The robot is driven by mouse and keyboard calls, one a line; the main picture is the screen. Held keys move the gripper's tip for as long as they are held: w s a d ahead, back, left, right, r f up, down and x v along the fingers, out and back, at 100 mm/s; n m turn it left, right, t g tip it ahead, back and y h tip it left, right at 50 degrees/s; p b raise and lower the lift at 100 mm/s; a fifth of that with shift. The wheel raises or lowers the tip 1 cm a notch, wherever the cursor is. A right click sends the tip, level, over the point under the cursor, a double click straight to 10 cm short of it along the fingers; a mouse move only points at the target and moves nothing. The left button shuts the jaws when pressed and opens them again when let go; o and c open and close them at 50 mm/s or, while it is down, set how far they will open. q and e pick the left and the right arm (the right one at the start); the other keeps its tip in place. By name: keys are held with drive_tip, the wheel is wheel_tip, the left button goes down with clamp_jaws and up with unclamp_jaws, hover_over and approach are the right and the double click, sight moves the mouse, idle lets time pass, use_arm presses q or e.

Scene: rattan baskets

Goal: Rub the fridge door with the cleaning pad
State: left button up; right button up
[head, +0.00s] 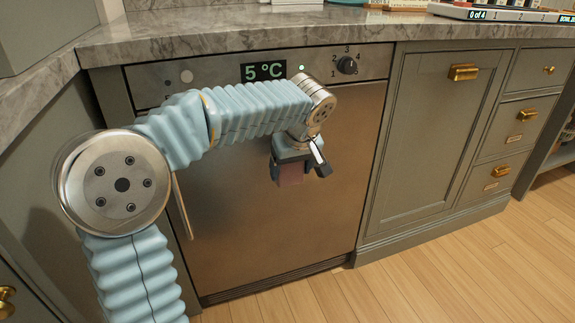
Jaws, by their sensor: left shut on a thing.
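The fridge door (260,215) is a brown metal panel under the counter, with a control strip above it showing "5 °C" and a vertical handle (183,207) at its left side. My left gripper (290,171) is in front of the upper right part of the door and points down. I cannot tell whether the pad touches the door. My left arm hides part of the door and the control strip. My right gripper is not in view.
A marble counter (220,37) runs above the fridge, with a tray-like board (500,14) and other items at its back right. Grey cabinets with brass handles (464,72) stand to the right. The wooden floor (460,265) in front is clear.

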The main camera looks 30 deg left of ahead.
use_arm(q)
drive_tip(key=shift+d, duration=0.1)
drive_tip(key=shift+s+d+b, duration=0.5)
drive_tip(key=shift+s+d, duration=0.5)
drive_tip(key=shift+d, duration=0.1)
